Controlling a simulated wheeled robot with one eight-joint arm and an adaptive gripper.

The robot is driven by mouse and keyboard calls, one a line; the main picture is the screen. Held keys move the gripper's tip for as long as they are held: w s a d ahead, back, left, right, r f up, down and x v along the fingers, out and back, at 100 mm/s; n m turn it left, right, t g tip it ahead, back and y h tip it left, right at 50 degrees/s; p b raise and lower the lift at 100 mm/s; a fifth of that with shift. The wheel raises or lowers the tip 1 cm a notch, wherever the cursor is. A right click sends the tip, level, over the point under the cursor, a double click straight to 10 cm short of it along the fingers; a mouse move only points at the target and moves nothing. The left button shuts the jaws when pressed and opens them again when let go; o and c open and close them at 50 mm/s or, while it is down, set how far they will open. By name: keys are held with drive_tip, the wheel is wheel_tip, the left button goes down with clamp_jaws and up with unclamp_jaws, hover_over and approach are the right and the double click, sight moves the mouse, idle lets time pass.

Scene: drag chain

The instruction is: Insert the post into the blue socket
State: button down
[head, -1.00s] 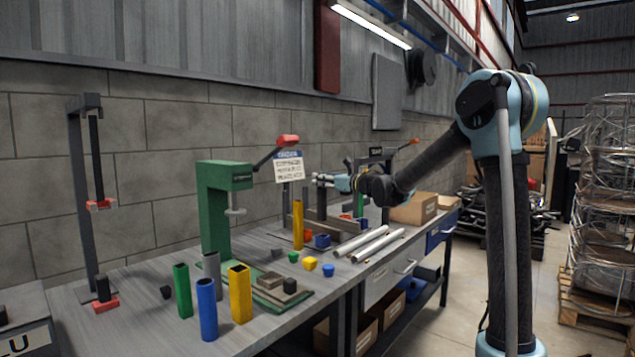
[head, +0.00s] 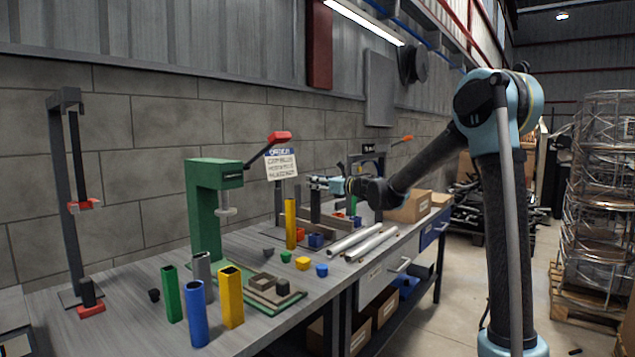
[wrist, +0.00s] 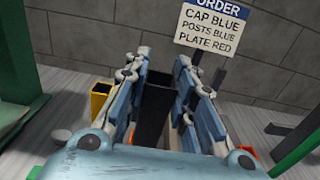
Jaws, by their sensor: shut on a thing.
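The blue socket (head: 316,240) is a small open block on the bench, beside a red block (head: 299,234). My gripper (head: 314,184) is above and a little behind these blocks. In the wrist view, my gripper (wrist: 160,75) is shut on a dark post (wrist: 154,112), which hangs between the fingers. The post (head: 315,206) shows faintly below the gripper in the head view. Its lower end is hard to make out, and I cannot tell its gap to the socket. The blue socket is hidden in the wrist view.
A tall yellow tube (head: 290,222) stands just left of the blocks. A green press (head: 205,205) is farther left, with several tubes in front. Small coloured cubes (head: 302,263) and silver bars (head: 355,240) lie nearby. An order sign (wrist: 208,25) stands behind.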

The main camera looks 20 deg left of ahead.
sight(319, 205)
drive_tip(key=shift+f, duration=4.5)
idle(0.4)
drive_tip(key=c, duration=1.3)
unclamp_jaws()
drive_tip(key=shift+d, duration=0.1)
drive_tip(key=v, duration=1.2)
drive_tip(key=shift+w+f, duration=0.1)
